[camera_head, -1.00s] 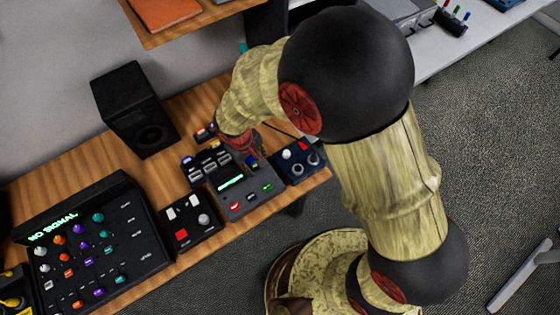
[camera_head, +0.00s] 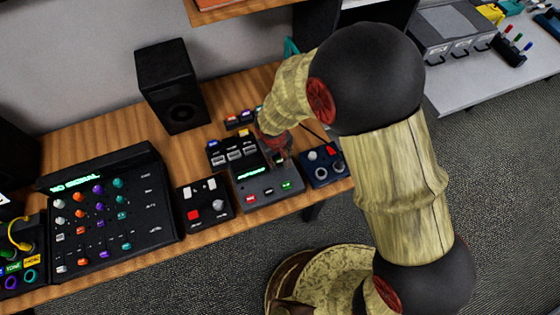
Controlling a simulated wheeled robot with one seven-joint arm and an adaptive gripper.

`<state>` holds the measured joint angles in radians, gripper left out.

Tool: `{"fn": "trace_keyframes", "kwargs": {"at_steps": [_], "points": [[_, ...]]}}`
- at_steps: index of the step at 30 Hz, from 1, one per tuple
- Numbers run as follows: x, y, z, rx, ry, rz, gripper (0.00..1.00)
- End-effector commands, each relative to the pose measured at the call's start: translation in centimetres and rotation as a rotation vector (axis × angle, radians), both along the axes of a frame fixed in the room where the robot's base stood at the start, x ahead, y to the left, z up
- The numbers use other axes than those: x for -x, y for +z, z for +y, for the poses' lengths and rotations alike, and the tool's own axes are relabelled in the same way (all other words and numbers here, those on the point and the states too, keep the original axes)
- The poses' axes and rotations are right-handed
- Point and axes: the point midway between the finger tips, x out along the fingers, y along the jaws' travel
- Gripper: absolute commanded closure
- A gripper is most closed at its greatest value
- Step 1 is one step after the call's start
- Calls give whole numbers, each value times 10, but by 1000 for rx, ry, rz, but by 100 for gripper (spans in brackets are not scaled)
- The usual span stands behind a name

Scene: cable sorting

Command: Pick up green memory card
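My gripper (camera_head: 279,155) is small and reddish, pointing down over the back right part of a grey console (camera_head: 268,189) with a green lit display. My own wrist hides much of it, so I cannot tell whether its fingers are open or shut, or whether they touch anything. I cannot clearly pick out the green memory card. A small dark rack (camera_head: 240,121) with coloured pieces stands behind the consoles, just left of my wrist. A black unit with several grey slots (camera_head: 234,155) sits left of my gripper.
A black speaker (camera_head: 172,85) stands at the back of the wooden desk (camera_head: 105,133). A large mixer panel (camera_head: 107,210), a small button box (camera_head: 204,201) and a blue knob box (camera_head: 322,170) line the front. A grey table (camera_head: 458,88) with equipment is at upper right.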

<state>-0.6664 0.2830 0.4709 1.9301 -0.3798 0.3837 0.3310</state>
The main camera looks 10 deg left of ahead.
Motion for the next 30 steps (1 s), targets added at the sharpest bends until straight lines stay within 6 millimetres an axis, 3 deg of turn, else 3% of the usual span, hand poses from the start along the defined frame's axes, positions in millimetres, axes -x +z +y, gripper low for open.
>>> {"fn": "trace_keyframes", "kwargs": {"at_steps": [6, 19, 30], "points": [[-1, 0, 0, -1, -1, -2, 62], [0, 0, 0, -1, -1, -1, 86], [-1, 2, 0, -1, -1, -1, 89]]}}
